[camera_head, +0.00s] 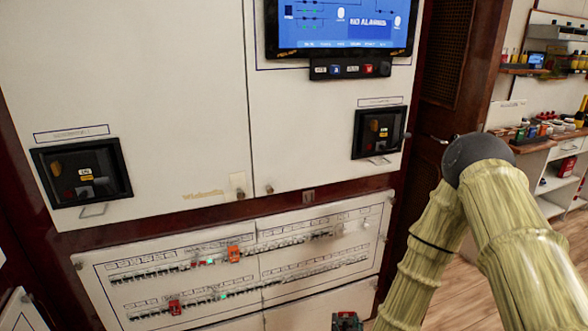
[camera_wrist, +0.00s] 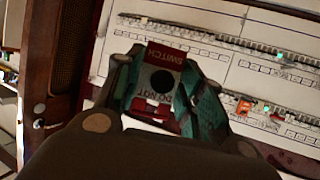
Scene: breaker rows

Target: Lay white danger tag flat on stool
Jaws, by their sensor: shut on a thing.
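My gripper (camera_wrist: 163,88) is shut on a danger tag (camera_wrist: 165,57) in the wrist view. In the head view only the tip of my gripper (camera_head: 347,322) shows at the bottom edge, with teal and red there. No stool can be made out in either view.
A breaker panel (camera_head: 240,262) with two rows stands in front, also in the wrist view (camera_wrist: 210,62). Orange-red pieces (camera_head: 234,254) sit on its rows. A screen (camera_head: 340,28) is above. Shelves with bottles (camera_head: 545,130) stand right. Wooden floor (camera_head: 460,290) shows at lower right.

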